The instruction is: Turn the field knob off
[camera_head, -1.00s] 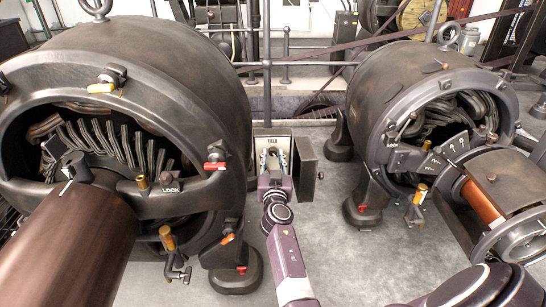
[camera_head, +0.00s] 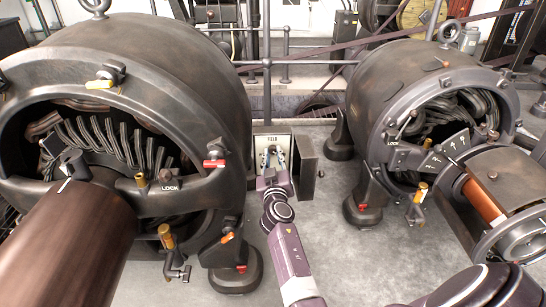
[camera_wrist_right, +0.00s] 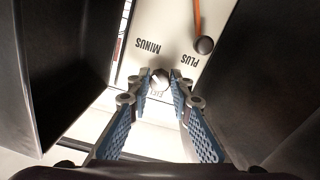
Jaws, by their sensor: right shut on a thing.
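The field knob (camera_wrist_right: 159,80) is a small round knob on a pale panel in the right wrist view, near upside-down MINUS and PLUS lettering. My right gripper (camera_wrist_right: 160,84) has its blue-padded fingers on either side of the knob, fingertips shut on it. In the head view, my right gripper (camera_head: 273,156) reaches into the open field box (camera_head: 286,136) between the two dynamos. The knob is too small and covered to make out there, and its exact setting cannot be told. My left gripper is not in view.
The box's dark door (camera_head: 306,170) stands open just right of my gripper. A large dynamo (camera_head: 205,75) stands close on the left, and a smaller one (camera_head: 385,85) on the right. Bare grey floor (camera_head: 345,255) lies between them in front.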

